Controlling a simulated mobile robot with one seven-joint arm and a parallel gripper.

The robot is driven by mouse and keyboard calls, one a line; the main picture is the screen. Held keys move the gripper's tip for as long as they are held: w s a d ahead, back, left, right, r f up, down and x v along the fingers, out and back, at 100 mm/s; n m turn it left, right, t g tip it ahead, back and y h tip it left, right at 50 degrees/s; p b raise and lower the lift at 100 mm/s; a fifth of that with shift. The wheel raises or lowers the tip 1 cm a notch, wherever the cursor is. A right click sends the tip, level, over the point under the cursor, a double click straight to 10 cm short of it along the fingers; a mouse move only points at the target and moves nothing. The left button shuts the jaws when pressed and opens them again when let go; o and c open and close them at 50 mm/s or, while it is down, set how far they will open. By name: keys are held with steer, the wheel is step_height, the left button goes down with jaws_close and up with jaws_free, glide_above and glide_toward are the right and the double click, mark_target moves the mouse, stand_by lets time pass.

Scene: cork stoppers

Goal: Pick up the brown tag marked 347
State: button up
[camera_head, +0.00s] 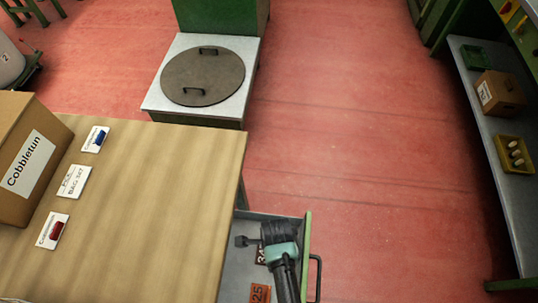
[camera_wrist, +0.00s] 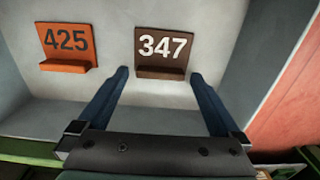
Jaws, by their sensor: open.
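The brown tag marked 347 (camera_wrist: 162,50) shows in the wrist view, with white digits and a small ledge along its lower edge. It lies on the grey floor of an open drawer (camera_head: 236,276). My gripper (camera_wrist: 159,75) is open, with its two blue fingers apart. In the picture the fingertips lie either side of the tag's lower part, with nothing held; I cannot tell whether they touch the tag. In the head view my gripper (camera_head: 251,240) covers most of the brown tag (camera_head: 261,256).
An orange tag marked 425 (camera_wrist: 66,46) lies left of the brown tag in the same drawer. The drawer's walls stand close around. A wooden table (camera_head: 165,200) with a box labelled Cobbletun (camera_head: 30,160) is at left. Red floor (camera_head: 370,190) is clear at right.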

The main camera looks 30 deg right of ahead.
steer(key=c, duration=1.3)
steer(key=shift+o, duration=0.2)
steer(key=shift+r, duration=0.15)
